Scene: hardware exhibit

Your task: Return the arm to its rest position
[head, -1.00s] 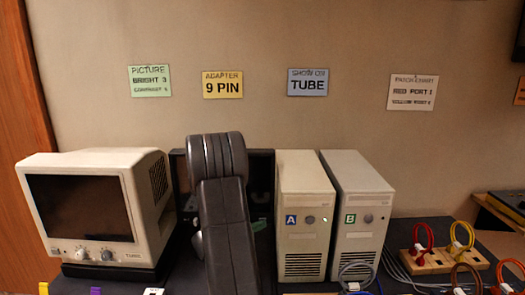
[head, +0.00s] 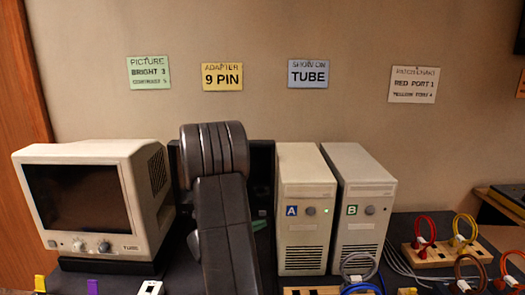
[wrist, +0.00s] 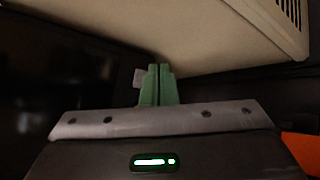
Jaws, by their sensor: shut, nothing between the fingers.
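My arm stands folded upright in the head view, in front of the dark panel between the monitor and tower A. My gripper (wrist: 158,85) shows in the wrist view as two green fingers side by side, shut and with nothing between them. A beige casing (wrist: 215,35) with vent slots hangs across the top right of that view, beyond the fingertips. A dark surface fills its left side.
A beige monitor (head: 90,205) stands left of my arm. Tower A (head: 305,215) and tower B (head: 358,215) stand close on the right. Wooden blocks with looped cables (head: 447,255) lie farther right. Wall signs (head: 308,73) hang behind.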

